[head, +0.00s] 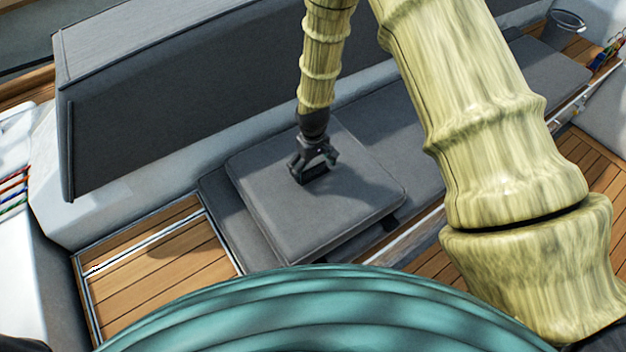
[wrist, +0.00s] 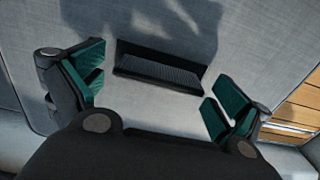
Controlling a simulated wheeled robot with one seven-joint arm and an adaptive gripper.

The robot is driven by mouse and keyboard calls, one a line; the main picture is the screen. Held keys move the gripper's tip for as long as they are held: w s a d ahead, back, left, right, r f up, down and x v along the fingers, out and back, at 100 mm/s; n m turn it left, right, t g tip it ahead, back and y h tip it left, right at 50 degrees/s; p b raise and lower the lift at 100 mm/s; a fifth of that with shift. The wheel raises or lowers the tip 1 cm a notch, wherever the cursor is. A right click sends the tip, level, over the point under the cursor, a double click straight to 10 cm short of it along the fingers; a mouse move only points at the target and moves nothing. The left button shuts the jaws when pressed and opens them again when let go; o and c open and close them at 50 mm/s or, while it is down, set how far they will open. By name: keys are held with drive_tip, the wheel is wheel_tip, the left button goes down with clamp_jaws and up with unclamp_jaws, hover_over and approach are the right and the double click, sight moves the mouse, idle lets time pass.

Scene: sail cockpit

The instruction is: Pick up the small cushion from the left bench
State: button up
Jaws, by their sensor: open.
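The small cushion (head: 275,218) is a grey square pad lying flat on the left bench (head: 222,205), which has a long grey seat pad. In the wrist view the cushion (wrist: 150,30) fills most of the picture, with a dark ribbed strip, perhaps a handle (wrist: 160,66), on its top. My gripper (head: 313,172) is over the middle of the cushion, pointing down. In the wrist view my gripper (wrist: 160,100) is open, its green-padded fingers apart on either side of the strip. Nothing is held. I cannot tell whether the fingertips touch the cushion.
A tall grey backrest (head: 190,90) stands behind the bench. Wooden slats (head: 160,255) lie at the lower left. A bucket-like container (head: 563,28) and coloured ropes (head: 608,52) are at the far right. White structure with coloured lines (head: 14,190) is at the left edge.

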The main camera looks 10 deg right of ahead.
drive_tip(key=c, duration=1.9)
drive_tip(key=shift+c, duration=0.7)
drive_tip(key=shift+w+r, duration=0.1)
drive_tip(key=shift+r, duration=0.1)
